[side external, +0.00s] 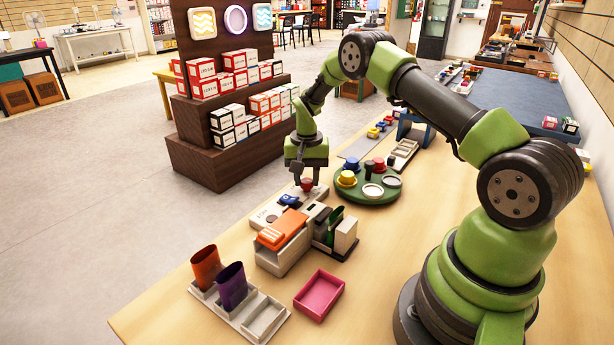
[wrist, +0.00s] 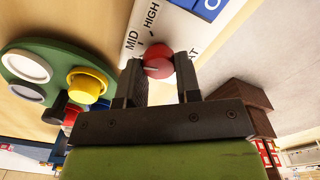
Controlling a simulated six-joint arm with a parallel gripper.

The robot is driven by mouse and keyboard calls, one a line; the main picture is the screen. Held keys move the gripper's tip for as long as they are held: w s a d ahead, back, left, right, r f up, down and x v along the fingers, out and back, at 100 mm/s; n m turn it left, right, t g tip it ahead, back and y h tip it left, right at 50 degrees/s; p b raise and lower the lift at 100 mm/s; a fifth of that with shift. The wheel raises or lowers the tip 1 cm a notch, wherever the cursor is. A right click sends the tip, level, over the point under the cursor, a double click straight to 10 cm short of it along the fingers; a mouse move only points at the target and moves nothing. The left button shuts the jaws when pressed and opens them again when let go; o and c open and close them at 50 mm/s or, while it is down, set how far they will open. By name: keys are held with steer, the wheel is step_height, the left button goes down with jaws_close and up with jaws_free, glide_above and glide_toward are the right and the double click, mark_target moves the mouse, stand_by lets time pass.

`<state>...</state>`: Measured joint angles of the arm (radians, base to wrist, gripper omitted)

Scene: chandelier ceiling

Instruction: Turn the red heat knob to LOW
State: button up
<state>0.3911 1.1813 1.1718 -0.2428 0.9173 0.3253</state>
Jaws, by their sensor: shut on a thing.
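The red heat knob (side external: 307,185) sits on a pale control panel (side external: 267,214) in the side view. In the wrist view the round red knob (wrist: 158,60) lies between my gripper's fingertips (wrist: 158,70). My gripper (side external: 307,179) points down and is shut on the knob, one finger on each side. MID and HIGH are printed on the panel (wrist: 185,30) beside the knob, and part of another word ending in AT shows. The LOW label is not visible. A short pale mark shows on the knob, but its exact pointing is hard to tell.
A blue part (side external: 290,200) sits on the panel near the knob. A green round tray (side external: 375,195) with a yellow piece stands to the right. An orange-topped box (side external: 281,232), a pink tray (side external: 319,295) and a cup holder (side external: 245,313) stand nearer the camera.

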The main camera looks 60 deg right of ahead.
mark_target(305, 180)
steer(key=n, duration=0.6)
steer(key=shift+a, duration=0.15)
steer(key=shift+n, duration=0.3)
steer(key=o, duration=0.9)
step_height(305, 180, up, 10)
steer(key=shift+f, duration=0.1)
